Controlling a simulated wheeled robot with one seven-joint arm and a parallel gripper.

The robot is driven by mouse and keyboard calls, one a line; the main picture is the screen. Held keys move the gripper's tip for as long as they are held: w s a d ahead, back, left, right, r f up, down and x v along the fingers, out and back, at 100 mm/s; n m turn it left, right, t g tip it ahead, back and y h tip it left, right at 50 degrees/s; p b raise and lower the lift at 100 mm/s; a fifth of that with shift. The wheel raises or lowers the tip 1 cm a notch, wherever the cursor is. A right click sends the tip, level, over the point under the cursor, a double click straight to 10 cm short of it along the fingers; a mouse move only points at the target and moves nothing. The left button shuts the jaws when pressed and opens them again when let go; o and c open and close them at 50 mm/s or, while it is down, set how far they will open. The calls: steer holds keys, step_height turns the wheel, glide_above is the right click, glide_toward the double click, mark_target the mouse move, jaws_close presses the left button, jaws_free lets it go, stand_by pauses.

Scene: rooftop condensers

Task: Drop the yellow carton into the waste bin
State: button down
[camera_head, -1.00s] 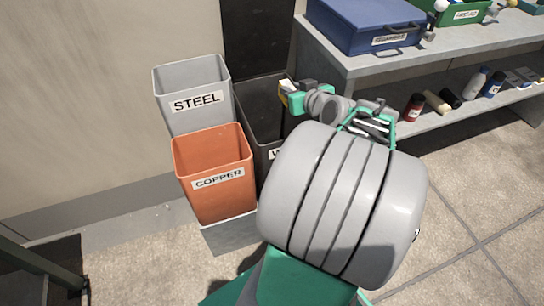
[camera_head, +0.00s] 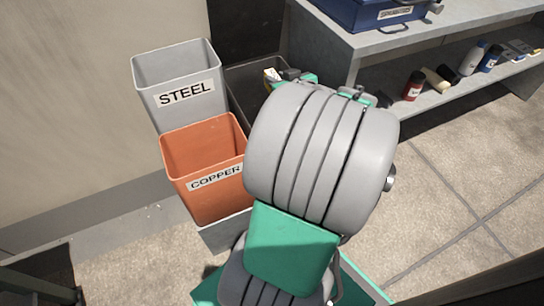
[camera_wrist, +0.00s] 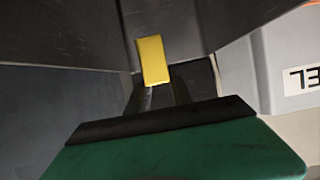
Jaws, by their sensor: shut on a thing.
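The yellow carton (camera_wrist: 152,60) is held at the fingertips of my gripper (camera_wrist: 157,88) in the wrist view. My gripper is shut on it. In the head view my gripper (camera_head: 276,77) is over the open top of the dark waste bin (camera_head: 237,88), and the carton is mostly hidden there. In the wrist view dark grey walls of the waste bin (camera_wrist: 65,35) surround the carton. The bin's front and label are hidden behind my arm in the head view. I cannot tell how deep the carton is relative to the rim.
The grey STEEL bin (camera_head: 183,90) and the orange COPPER bin (camera_head: 204,170) stand left of the waste bin. A grey shelf bench (camera_head: 350,45) stands at right, with a blue case (camera_head: 365,14) on top and bottles on its lower shelf. The floor at right is clear.

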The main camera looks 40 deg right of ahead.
steer(key=c, duration=1.1)
jaws_free()
steer(key=shift+o, duration=0.2)
steer(key=p+v, duration=0.2)
steer(key=v, duration=0.5)
steer(key=shift+s, duration=0.35)
steer(key=shift+a+r+p, duration=0.1)
steer(key=shift+r+p, duration=0.1)
steer(key=shift+p, duration=0.1)
